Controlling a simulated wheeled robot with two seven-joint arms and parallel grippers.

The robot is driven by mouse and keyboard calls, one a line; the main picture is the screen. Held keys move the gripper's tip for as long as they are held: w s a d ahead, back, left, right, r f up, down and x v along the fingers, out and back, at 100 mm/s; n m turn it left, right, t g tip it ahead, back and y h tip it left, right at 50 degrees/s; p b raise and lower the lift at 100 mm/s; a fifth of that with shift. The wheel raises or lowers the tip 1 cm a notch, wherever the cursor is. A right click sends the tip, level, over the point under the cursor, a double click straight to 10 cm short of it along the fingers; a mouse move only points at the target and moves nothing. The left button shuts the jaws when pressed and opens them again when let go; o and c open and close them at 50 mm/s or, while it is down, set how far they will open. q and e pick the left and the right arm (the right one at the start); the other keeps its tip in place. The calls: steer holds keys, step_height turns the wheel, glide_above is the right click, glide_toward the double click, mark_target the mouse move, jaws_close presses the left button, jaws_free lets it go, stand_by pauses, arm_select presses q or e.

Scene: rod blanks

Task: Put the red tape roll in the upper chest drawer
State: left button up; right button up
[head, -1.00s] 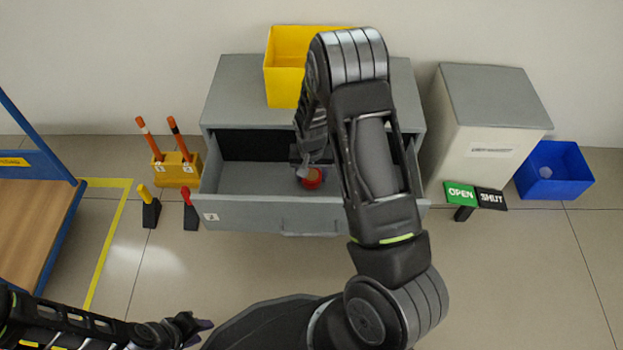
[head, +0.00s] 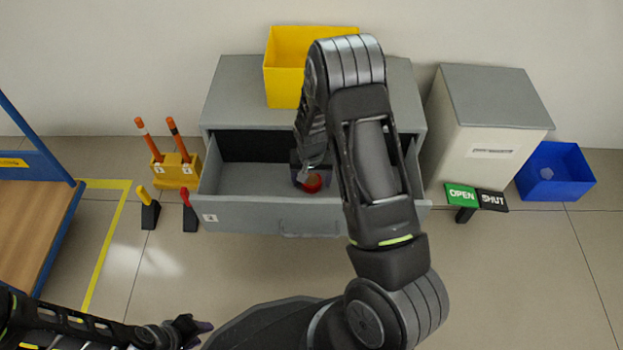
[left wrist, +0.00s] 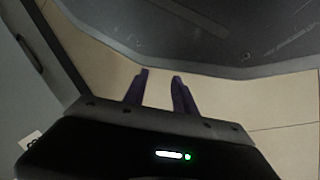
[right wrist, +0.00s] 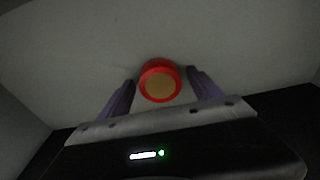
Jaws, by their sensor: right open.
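The red tape roll (head: 313,183) is inside the open upper drawer (head: 245,180) of the grey chest. In the right wrist view the red tape roll (right wrist: 160,80) is a red ring with a tan middle, against the grey drawer floor. My right gripper (right wrist: 160,82) is open, with one purple finger on each side of the roll and gaps between. In the head view my right arm hides much of that gripper. My left gripper (left wrist: 160,78) is open and empty, low at the left in the head view (head: 200,328).
A yellow bin (head: 285,80) stands on the chest top (head: 235,90). A cabinet (head: 470,150), an OPEN/SHUT sign (head: 475,197) and a blue bin (head: 555,180) are at right. A yellow holder (head: 178,170) with orange-and-black sticks and two small wedges stand at left.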

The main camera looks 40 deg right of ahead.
mark_target(311, 184)
steer(key=shift+r, duration=0.1)
step_height(311, 184, up, 12)
steer(key=s+p, duration=0.1)
steer(key=p, duration=0.4)
steer(key=shift+a, duration=0.4)
steer(key=shift+s, duration=0.1)
stand_by(0.9)
